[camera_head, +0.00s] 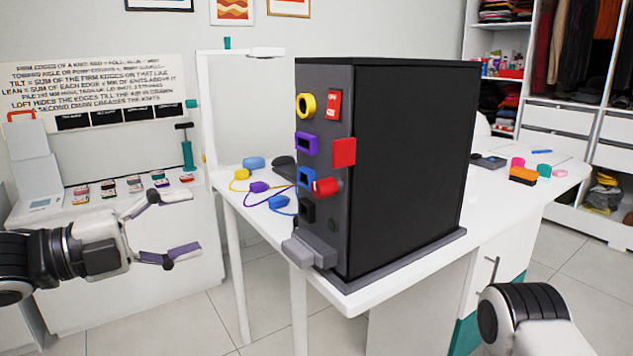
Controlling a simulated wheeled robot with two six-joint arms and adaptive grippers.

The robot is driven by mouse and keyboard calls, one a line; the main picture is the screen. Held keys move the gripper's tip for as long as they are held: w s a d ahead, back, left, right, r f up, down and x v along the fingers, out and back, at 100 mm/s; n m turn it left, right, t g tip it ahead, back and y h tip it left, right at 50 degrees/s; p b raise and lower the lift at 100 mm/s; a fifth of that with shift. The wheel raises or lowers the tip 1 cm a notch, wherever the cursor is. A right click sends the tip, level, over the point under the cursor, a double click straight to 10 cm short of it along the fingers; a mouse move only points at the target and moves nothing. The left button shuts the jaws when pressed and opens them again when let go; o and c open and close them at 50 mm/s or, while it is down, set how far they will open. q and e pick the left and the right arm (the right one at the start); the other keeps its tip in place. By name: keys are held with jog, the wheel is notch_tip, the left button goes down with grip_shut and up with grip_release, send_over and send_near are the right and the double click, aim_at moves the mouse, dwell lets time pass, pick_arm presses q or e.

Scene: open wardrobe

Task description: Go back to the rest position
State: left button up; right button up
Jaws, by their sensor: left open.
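My left gripper (182,224) comes in from the left, in front of the white side table. Its two fingers are spread wide with nothing between them. It is apart from the black cabinet-like box (410,170) on the white desk (240,190). Of my right arm (525,310), only a rounded dark and white part shows at the bottom right. Its gripper is out of view.
The box has a grey panel with yellow, purple and blue ports and a red switch (334,105). Coloured plugs with cables (260,187) lie left of it. A low white table (130,203) with small items stands behind my left gripper. An open wardrobe (560,110) is at right.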

pick_arm(q)
jog(key=s+d+f+n+g+y+p, duration=0.1)
jog(key=s+f+n+g+y+p, duration=0.15)
jog(key=f, duration=0.75)
jog(key=s+d+f+n+g+y+p, duration=0.1)
jog(key=f+n+p, duration=0.25)
jog(key=f, duration=0.65)
jog(key=s+d+f+n+g+y+p, duration=0.1)
jog(key=f+n+y+p, duration=0.15)
jog(key=f, duration=0.75)
jog(key=s+a+f+n+g+y+p, duration=0.2)
jog(key=s+f+n, duration=0.3)
jog(key=s+f, duration=0.25)
jog(key=s+a+f+n+g+y+p, duration=0.1)
jog(key=s+a+f+n+g+y, duration=0.15)
jog(key=s+f+n, duration=0.45)
jog(key=s+a+n+g+y, duration=0.1)
jog(key=s+a+n+y, duration=0.3)
jog(key=s+a+n, duration=0.2)
jog(key=shift+s+f+n, duration=0.3)
jog(key=shift+s+n, duration=0.05)
jog(key=shift+n, duration=0.9)
pick_arm(e)
notch_tip(320, 180, up, 12)
jog(key=shift+a+f, duration=0.15)
jog(key=shift+a, duration=0.1)
